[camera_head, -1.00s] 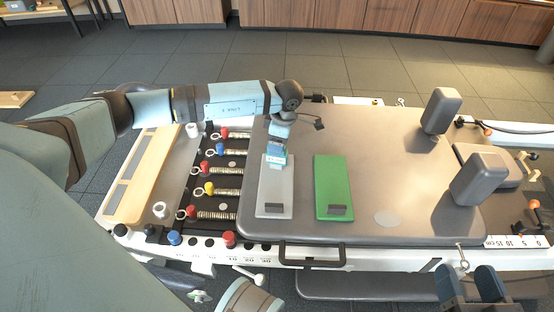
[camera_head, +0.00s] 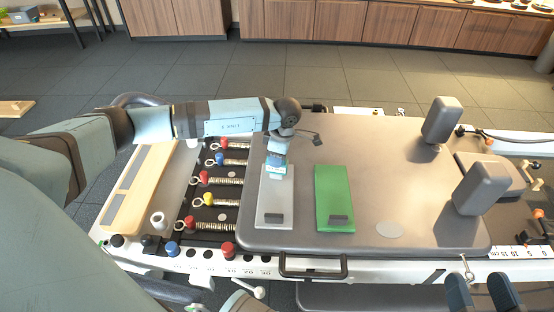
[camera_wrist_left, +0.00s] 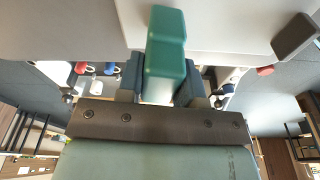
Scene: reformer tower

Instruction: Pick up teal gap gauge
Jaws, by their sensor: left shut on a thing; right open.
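The teal gap gauge (camera_wrist_left: 165,42) is a small block held upright between the fingers of my left gripper (camera_wrist_left: 160,75) in the left wrist view. In the head view, the gauge (camera_head: 275,170) shows just below my left gripper (camera_head: 279,150), over the far end of the grey plate (camera_head: 274,198). My left gripper is shut on it. I cannot tell whether the gauge still touches the plate. My right gripper (camera_head: 482,292) is open and empty at the lower right, in front of the bench.
A green plate (camera_head: 334,190) lies right of the grey one on the dark carriage (camera_head: 400,165). Two grey shoulder blocks stand at the right (camera_head: 481,188). Springs with coloured knobs (camera_head: 204,178) and a wooden bar (camera_head: 140,190) are at the left. The carriage middle is clear.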

